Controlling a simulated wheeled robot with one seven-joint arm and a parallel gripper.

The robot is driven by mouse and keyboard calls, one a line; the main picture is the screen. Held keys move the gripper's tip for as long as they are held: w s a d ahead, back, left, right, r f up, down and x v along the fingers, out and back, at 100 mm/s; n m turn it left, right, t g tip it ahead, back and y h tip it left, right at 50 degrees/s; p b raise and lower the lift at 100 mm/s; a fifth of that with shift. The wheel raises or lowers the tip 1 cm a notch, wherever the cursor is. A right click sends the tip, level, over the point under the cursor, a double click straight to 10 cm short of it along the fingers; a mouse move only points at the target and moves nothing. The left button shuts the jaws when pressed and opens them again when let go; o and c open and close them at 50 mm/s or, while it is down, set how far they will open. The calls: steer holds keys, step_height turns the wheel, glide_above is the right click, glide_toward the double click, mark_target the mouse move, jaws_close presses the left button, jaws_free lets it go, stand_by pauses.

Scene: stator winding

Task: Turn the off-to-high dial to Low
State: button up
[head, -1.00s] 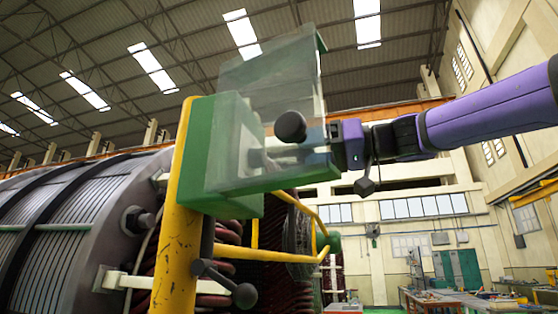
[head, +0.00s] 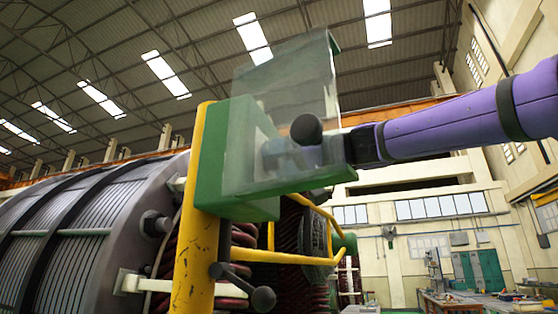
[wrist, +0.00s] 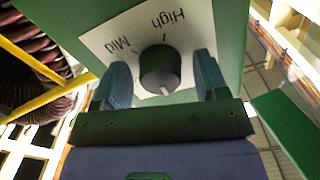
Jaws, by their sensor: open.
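A green control box (head: 236,140) with a clear cover is mounted on a yellow post, left of centre in the head view. The wrist view shows its white label plate (wrist: 105,42) with "Mid" and "High" readable; other markings are out of sight. The dark round dial (wrist: 160,67) stands on the plate, a pale mark on its lower edge in the picture. My gripper (wrist: 160,62) is open, with one blue-grey finger on each side of the dial. Small gaps show between fingers and dial. In the head view my gripper (head: 290,156) is partly seen through the clear cover.
The yellow post (head: 196,225) and yellow rail (head: 280,257) are close to the box. A large stator (head: 75,225) fills the left. Open hall lies at right.

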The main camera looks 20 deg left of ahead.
steer(key=c, duration=0.9)
